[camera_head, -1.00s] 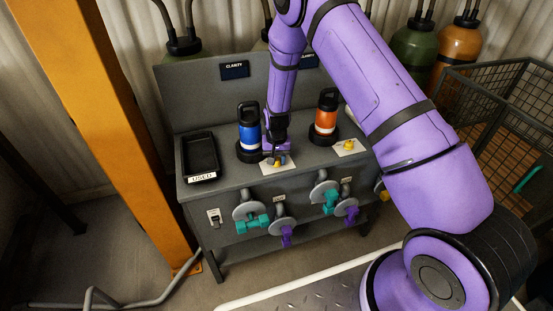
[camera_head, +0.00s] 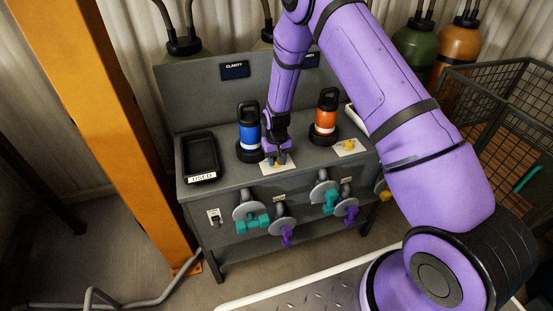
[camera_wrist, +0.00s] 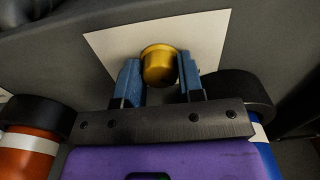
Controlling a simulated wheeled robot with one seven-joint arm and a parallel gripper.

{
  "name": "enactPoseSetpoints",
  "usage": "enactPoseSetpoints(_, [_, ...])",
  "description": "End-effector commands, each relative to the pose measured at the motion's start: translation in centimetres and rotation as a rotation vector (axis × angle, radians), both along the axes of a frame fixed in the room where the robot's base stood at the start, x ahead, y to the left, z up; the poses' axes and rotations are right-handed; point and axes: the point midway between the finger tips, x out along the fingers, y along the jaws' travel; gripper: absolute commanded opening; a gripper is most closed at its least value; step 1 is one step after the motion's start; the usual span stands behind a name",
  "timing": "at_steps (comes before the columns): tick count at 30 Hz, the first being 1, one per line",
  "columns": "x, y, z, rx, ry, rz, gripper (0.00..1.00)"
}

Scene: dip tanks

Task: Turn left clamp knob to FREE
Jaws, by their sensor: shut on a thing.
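The left clamp knob is a small yellow knob (camera_wrist: 159,66) on a white plate (camera_wrist: 115,42). My gripper (camera_wrist: 160,82) is shut on it, with one blue fingertip on each side. In the head view my gripper (camera_head: 277,160) reaches down to the white plate (camera_head: 291,166) in front of the blue bottle (camera_head: 249,131), and its fingers largely hide the knob. I cannot read any FREE marking on the plate. A second yellow knob (camera_head: 349,143) sits on its own plate in front of the orange bottle (camera_head: 326,117).
Both bottles stand in black round holders close to my gripper. A black tray labelled USED (camera_head: 201,156) is on the bench's left end. Teal handles (camera_head: 252,224) and purple handles (camera_head: 287,236) stick out from the bench front. A wire cage (camera_head: 500,110) stands at right.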

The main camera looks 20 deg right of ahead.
Motion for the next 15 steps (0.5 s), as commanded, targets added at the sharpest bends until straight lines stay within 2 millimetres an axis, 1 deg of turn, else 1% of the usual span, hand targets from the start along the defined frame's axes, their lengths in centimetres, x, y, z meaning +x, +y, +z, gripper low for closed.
enactPoseSetpoints(2, [0.08,0.0,0.05,0.0,-0.002,0.0,0.12])
enactPoseSetpoints(3, [0.08,0.0,0.05,0.0,-0.002,0.0,0.38])
enactPoseSetpoints(5, [0.07,0.0,0.05,0.0,-0.002,0.0,0.51])
enactPoseSetpoints(6, [0.06,0.0,0.04,0.0,-0.002,0.0,0.61])
enactPoseSetpoints(15, [0.03,0.0,0.1,0.0,-0.001,-0.001,0.61])
